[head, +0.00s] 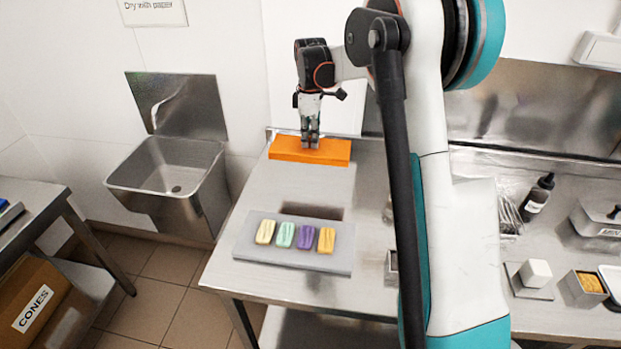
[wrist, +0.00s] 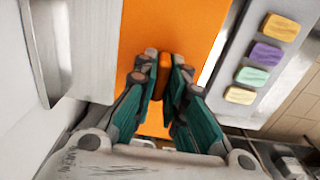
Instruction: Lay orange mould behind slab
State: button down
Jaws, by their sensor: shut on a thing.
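The orange mould (head: 285,151) is a flat, long block at the back of the steel table in the head view. In the wrist view the mould (wrist: 200,22) fills the middle, with a small raised orange grip between the fingertips. My gripper (head: 310,143) is above the mould, pointing down, its fingers (wrist: 165,68) shut on that raised grip. The grey slab (head: 245,247) lies nearer the front of the table, apart from the mould; the slab (wrist: 225,70) is at the right in the wrist view. I cannot tell whether the mould touches the table.
Several coloured bars (head: 284,235) stand in a row on the slab. A dark patch (head: 312,211) shows on the steel table (head: 230,288) between slab and mould. A sink (head: 165,165) is to the left. A black bottle (head: 537,198) and small containers stand to the right, beyond my arm.

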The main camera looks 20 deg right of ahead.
notch_tip(320, 180, down, 14)
jog(key=shift+r+b, duration=0.25)
jog(key=shift+b, duration=1)
jog(key=shift+f, duration=0.15)
jog(key=c, duration=1.7)
grip_release()
jog(key=shift+o, duration=0.2)
